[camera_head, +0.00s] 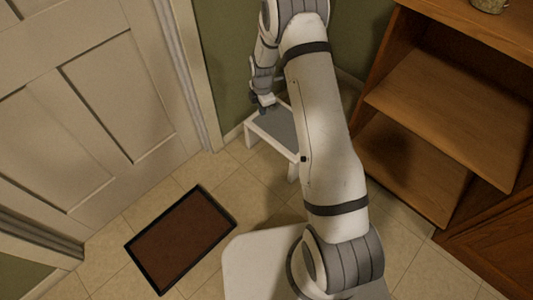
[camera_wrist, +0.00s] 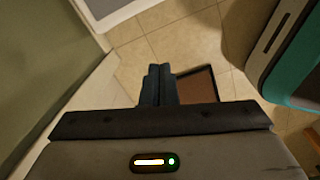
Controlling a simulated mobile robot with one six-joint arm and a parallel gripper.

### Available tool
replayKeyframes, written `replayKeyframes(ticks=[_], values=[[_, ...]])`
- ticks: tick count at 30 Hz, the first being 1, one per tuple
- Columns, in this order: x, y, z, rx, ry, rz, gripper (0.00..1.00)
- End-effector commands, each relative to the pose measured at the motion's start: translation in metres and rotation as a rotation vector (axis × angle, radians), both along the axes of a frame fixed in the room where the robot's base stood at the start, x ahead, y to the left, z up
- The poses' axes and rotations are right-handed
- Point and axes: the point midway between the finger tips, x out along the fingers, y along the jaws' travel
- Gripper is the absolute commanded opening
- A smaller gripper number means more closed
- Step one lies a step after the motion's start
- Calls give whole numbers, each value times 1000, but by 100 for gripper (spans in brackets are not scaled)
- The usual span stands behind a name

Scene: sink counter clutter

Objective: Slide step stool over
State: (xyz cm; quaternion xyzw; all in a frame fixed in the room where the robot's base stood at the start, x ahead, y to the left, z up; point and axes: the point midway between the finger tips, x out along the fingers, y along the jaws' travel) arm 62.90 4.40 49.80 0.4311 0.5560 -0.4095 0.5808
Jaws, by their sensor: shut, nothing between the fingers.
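The step stool (camera_head: 282,131) has a grey top and a white frame. In the head view it stands on the tiled floor against the green wall, partly hidden by my arm. My gripper (camera_head: 264,108) is at the stool's far left end, by the wall side. It overlaps the stool's edge in the picture, and I cannot tell whether it touches. In the wrist view the dark fingers of my gripper (camera_wrist: 158,72) are together with nothing between them.
A dark-framed brown mat (camera_head: 182,238) lies on the floor left of my arm, in front of a white panelled door (camera_head: 90,90). An open wooden shelf unit (camera_head: 440,120) stands at the right. Bare tiles (camera_head: 240,180) lie between mat and stool.

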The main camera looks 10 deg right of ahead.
Motion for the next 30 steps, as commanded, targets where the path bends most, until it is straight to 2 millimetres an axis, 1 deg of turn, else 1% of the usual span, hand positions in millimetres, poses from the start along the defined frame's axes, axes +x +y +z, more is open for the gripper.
replayKeyframes(ticks=[1, 2, 3, 6, 7, 9, 17, 27, 29, 30], values=[[1, 2, -54, -4, 16, 64, 0], [3, 3, -73, -5, 21, 102, 0], [3, 4, -96, -7, 27, 149, 0], [4, 6, -140, -9, 37, 244, 0], [3, 6, -150, -10, 39, 265, 0], [3, 7, -166, -11, 43, 304, 0], [2, 7, -198, -12, 47, 337, 0], [2, 7, -271, -11, 47, 334, 0], [2, 7, -282, -11, 47, 333, 0], [8, 0, -280, -12, 43, 330, 0]])
